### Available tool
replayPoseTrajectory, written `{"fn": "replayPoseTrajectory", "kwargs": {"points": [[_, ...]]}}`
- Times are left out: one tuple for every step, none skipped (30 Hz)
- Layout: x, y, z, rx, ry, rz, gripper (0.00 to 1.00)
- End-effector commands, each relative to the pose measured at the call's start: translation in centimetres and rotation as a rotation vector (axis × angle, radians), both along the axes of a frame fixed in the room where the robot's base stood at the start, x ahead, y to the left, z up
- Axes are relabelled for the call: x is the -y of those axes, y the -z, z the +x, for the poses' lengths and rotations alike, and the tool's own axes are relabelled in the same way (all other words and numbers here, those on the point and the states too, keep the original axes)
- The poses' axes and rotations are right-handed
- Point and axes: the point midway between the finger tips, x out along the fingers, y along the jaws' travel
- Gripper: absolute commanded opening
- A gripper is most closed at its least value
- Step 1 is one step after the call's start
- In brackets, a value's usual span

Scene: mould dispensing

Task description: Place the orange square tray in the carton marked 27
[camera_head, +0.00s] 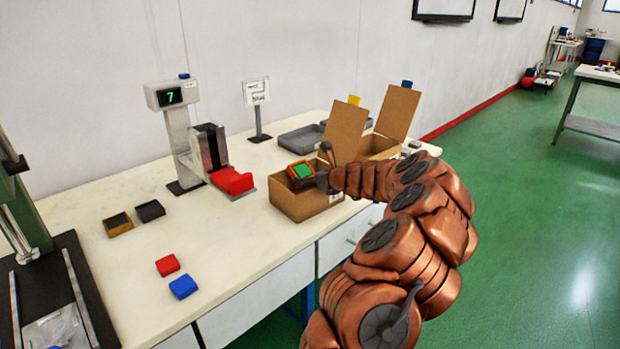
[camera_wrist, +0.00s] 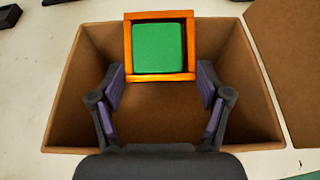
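The orange square tray (camera_head: 291,167) holds a green block (camera_head: 303,171). My gripper (camera_head: 318,176) is shut on the tray, holding it tilted at the mouth of an open brown carton (camera_head: 300,206). In the wrist view the tray (camera_wrist: 128,50) sits between the fingertips (camera_wrist: 161,66), over the carton (camera_wrist: 70,100), whose inside looks empty below. A small pale label is on the carton's right face; its number is too small to read.
A second open carton (camera_head: 378,146) stands behind right. A machine with display "7" (camera_head: 170,95) and red tray (camera_head: 232,181) stands left. Grey trays (camera_head: 300,140) lie behind. Red (camera_head: 167,265) and blue (camera_head: 183,287) pieces lie in front. The near tabletop is mostly clear.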

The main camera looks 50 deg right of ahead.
Motion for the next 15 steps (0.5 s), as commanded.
{"fn": "replayPoseTrajectory", "kwargs": {"points": [[-0.02,0.07,0.02,0.000,-0.001,0.000,0.83],[-0.02,0.06,0.01,0.000,0.000,0.000,0.86],[-0.02,0.03,0.01,0.000,0.000,0.000,0.90],[-0.01,0.00,0.01,0.001,0.000,0.000,0.93],[-0.01,-0.02,0.01,0.001,0.000,0.000,0.96],[-0.01,-0.05,0.01,0.001,0.000,0.000,1.00],[-0.01,-0.06,0.01,0.001,0.000,0.000,1.00],[0.00,-0.07,0.01,0.001,0.000,0.000,1.00],[-0.01,-0.09,0.00,0.002,0.000,0.000,1.00],[0.00,-0.10,0.01,0.002,0.000,0.000,1.00],[0.00,-0.12,0.01,0.002,0.000,0.000,1.00],[0.00,-0.12,0.01,0.002,0.000,0.000,1.00],[0.00,-0.13,0.00,0.002,0.000,0.000,1.00],[0.00,-0.14,0.00,0.002,0.000,0.000,1.00],[0.01,-0.16,-0.01,0.002,0.000,0.000,1.00]]}}
